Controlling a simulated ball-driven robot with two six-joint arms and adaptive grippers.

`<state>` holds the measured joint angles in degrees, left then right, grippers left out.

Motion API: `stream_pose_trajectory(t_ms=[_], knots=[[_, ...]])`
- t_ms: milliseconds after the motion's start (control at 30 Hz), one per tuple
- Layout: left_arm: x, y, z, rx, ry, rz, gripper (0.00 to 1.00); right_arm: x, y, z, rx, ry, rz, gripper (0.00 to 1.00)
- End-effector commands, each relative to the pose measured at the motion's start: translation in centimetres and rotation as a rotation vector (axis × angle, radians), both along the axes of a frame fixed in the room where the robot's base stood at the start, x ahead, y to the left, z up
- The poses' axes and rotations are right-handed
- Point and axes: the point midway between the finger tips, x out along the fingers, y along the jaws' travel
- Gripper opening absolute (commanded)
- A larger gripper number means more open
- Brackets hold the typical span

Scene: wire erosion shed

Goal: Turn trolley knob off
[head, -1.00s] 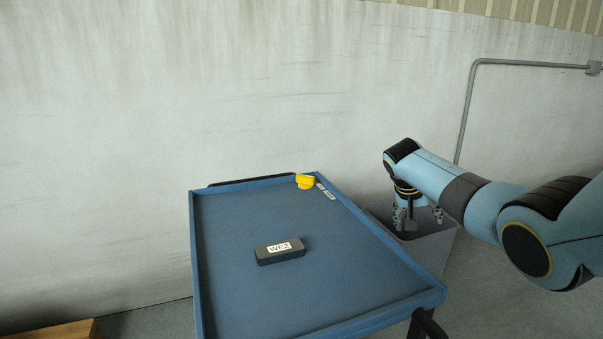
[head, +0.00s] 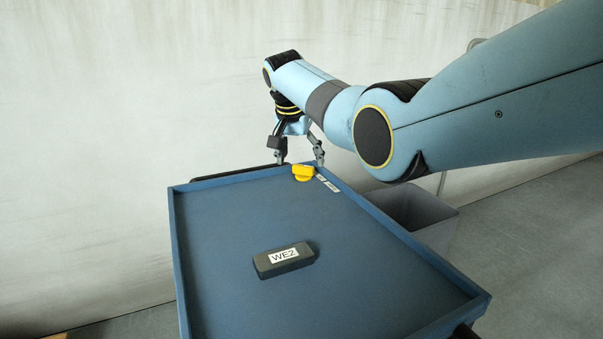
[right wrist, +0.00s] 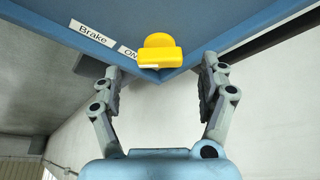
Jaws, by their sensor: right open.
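The yellow knob (head: 303,173) sits at the far corner of the blue trolley (head: 215,250). In the right wrist view the knob (right wrist: 160,54) shows beyond and between the fingertips, with a white mark at its lower left end. Labels reading "Brake" (right wrist: 92,33) and "ON" (right wrist: 128,52) are beside it. My right gripper (head: 300,163) is open at the trolley's far corner; its fingers (right wrist: 160,82) stand apart on either side of the corner in the wrist view. I cannot see it touching the knob. My left gripper is not in view.
A dark block labelled "WE2" (head: 283,260) lies on the trolley top, apart from the knob. A grey bin (head: 420,215) stands right of the trolley. A pale wall (head: 90,120) rises close behind. The rest of the trolley top is clear.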

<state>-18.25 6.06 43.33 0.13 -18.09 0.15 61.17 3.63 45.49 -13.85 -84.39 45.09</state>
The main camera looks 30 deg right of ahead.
Motion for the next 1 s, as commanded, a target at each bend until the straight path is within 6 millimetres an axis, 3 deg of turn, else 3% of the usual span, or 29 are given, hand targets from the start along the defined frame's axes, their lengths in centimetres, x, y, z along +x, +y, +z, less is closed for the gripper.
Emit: stream_pose_trajectory(t_ms=[33, 200, 567, 1000], knots=[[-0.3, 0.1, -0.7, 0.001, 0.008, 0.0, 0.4, 0.2, -0.3, -1.4, 0.0, 0.003, -0.001, 0.77], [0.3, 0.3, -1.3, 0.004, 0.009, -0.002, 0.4, 0.7, -0.8, -2.9, 0.001, 0.002, 0.001, 0.77], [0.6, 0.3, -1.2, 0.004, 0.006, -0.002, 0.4, 0.9, -1.0, -3.1, 0.0, -0.002, 0.001, 0.77], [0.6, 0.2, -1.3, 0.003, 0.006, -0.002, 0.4, 0.9, -1.0, -3.1, 0.0, -0.001, 0.001, 0.2]])
